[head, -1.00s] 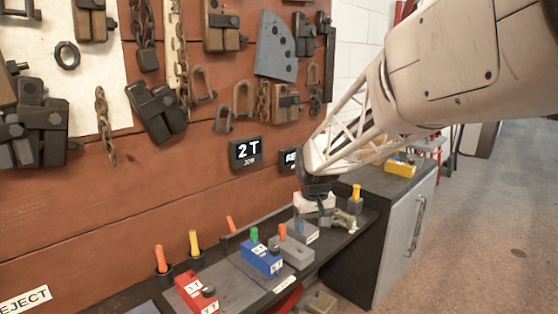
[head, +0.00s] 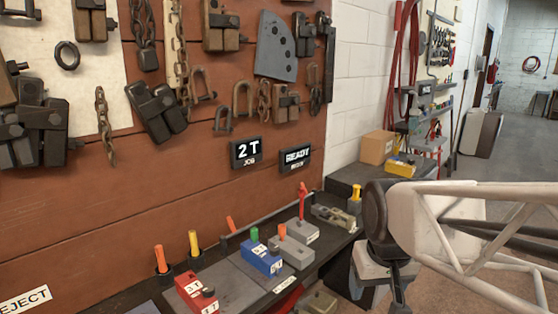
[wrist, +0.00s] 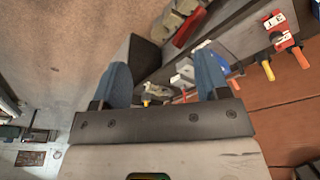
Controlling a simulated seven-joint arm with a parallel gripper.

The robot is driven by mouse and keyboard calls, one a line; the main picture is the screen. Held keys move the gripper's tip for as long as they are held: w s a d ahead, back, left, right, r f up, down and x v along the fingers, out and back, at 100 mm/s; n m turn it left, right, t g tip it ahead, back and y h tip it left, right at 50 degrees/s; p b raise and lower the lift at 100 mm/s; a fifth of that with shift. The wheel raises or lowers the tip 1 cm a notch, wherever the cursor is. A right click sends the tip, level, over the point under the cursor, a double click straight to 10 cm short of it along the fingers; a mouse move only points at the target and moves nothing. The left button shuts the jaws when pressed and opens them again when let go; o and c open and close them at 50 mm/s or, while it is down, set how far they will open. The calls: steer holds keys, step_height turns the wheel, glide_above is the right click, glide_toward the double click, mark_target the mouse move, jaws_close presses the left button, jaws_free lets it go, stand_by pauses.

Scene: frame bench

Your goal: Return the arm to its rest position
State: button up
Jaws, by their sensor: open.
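My gripper (wrist: 163,82) shows in the wrist view with two blue fingers spread apart and nothing between them. In the head view my gripper (head: 385,285) hangs at the right, in front of the dark cabinet and off the bench shelf. The shelf (head: 232,296) carries a red block (head: 190,288), a blue block (head: 258,262) with a green peg, and grey blocks (head: 292,252). A red peg (head: 302,200) stands upright by the far grey block. My fingertips are partly hidden in the head view.
A brown panel (head: 60,210) hung with chains and shackles stands at the left. Signs read 2T (head: 246,152) and READY (head: 296,157). A cardboard box (head: 377,147) and a yellow block (head: 401,166) sit on the cabinet. Floor is open at the right.

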steer(key=s+d+f, duration=0.1)
steer(key=s, duration=0.7)
steer(key=shift+d+f+m, duration=0.15)
steer(key=shift+f+m, duration=0.25)
